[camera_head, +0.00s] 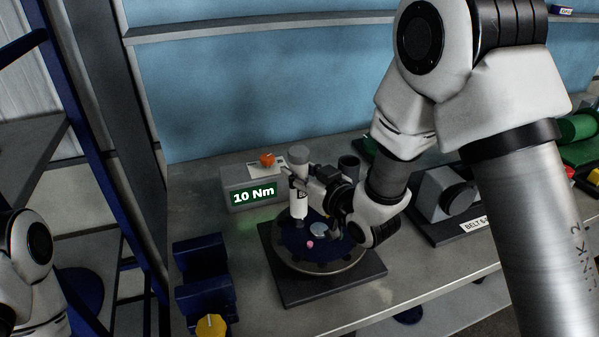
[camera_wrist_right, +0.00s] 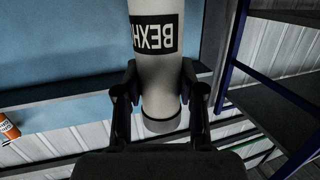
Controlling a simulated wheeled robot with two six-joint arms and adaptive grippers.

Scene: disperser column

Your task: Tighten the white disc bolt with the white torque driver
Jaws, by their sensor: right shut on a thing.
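The white torque driver (camera_head: 298,207) stands about upright over the back left of the dark blue disc (camera_head: 290,240), its grey cap on top. My right gripper (camera_head: 313,180) is shut on the driver's upper body from the right. In the right wrist view the gripper (camera_wrist_right: 160,92) has a finger on each side of the white driver (camera_wrist_right: 160,75), which bears a black label. The driver's lower tip meets the disc area in the picture; I cannot tell whether it touches a bolt, and no white bolt shows clearly there. A pink bolt (camera_head: 309,244) sits on the disc. My left gripper is out of view.
A grey box (camera_head: 228,186) reading "10 Nm" with an orange knob (camera_head: 267,159) stands behind the disc. Blue blocks (camera_head: 201,262) and a yellow knob (camera_head: 211,325) are at left. A grey machine (camera_head: 440,194) stands at right. The bench front is partly clear.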

